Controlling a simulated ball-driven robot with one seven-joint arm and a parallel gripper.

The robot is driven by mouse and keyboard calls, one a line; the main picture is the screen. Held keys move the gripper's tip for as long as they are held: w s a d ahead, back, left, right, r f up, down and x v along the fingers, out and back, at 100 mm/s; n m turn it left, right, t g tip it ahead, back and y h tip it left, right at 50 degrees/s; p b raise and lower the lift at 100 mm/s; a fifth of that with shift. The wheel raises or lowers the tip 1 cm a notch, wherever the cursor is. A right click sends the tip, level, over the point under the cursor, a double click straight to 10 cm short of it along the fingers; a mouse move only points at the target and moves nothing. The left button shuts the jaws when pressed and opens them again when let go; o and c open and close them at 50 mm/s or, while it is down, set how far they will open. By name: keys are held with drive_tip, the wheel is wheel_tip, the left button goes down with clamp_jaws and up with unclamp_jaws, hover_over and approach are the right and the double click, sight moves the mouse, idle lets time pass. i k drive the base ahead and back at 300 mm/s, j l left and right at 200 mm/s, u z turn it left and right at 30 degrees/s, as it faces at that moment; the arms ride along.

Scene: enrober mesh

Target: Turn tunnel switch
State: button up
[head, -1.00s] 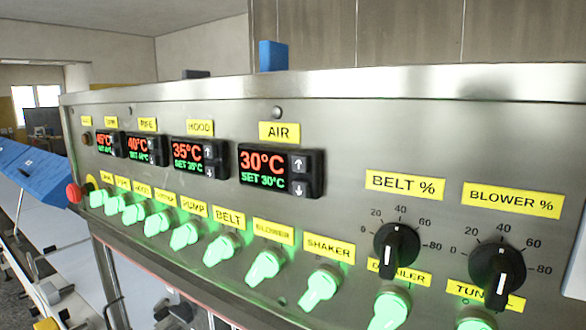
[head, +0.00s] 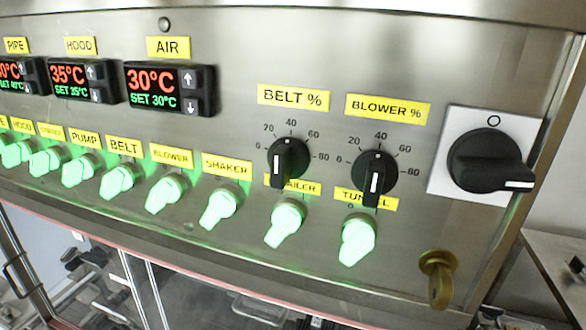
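The tunnel switch (head: 357,242) is a green-lit rotary knob at the right end of the lower switch row on the steel panel. Its yellow TUNNEL label (head: 351,197) sits just above it, partly covered by the black blower dial (head: 374,178). The switch's handle tilts slightly, its lower end toward the lower left. It glows green like its neighbours. My gripper is not in view, and nothing touches the switch.
The detailer switch (head: 285,222) is close on the left. A large black main rotary switch (head: 490,163) on a white plate and a brass key (head: 438,278) are to the right. The black belt dial (head: 288,160) juts out above. Glass doors lie below the panel.

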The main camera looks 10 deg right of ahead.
sight(358, 237)
drive_tip(key=j+z, duration=0.65)
drive_tip(key=k+j+z, duration=0.1)
drive_tip(key=j+z, duration=0.25)
